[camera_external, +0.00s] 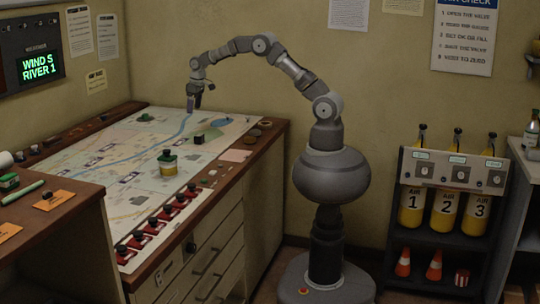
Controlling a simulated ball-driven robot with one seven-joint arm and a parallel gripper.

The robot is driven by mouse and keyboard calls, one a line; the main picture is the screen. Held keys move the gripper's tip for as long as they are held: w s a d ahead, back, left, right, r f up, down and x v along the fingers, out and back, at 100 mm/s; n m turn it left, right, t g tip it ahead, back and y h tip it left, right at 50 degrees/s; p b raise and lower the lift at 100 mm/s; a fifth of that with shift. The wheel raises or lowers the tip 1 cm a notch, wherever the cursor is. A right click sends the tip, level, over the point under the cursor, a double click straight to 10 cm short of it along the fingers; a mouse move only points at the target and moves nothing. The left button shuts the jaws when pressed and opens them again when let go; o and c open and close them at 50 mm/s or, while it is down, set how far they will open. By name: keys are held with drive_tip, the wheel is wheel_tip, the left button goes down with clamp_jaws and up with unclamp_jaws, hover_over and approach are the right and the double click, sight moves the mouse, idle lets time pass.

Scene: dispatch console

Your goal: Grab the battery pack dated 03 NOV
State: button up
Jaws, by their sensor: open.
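My gripper (194,101) points down above the far part of the map table (110,195). It is open, with a small grey shape at its fingers that I cannot make out. No date reading 03 NOV is legible, so I cannot tell which thing is the battery pack. A small black block (198,140) sits on the map just below my gripper in the picture. A green-topped item (9,181) lies on the left desk.
Several red units with black knobs (154,225) line the table's near edge. Small dark items lie along its right rim. The left desk holds orange cards (55,199). A rack of yellow air bottles (445,212) stands at right.

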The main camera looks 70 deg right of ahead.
drive_tip(key=g, duration=0.2)
hover_over(199, 135)
drive_tip(key=f, duration=0.8)
drive_tip(key=shift+d+p, duration=0.25)
drive_tip(key=shift+p, duration=0.15)
wheel_tip(199, 135, down, 8)
drive_tip(key=b, duration=0.3)
drive_tip(key=shift+w+r, duration=0.15)
drive_tip(key=shift+r, duration=0.15)
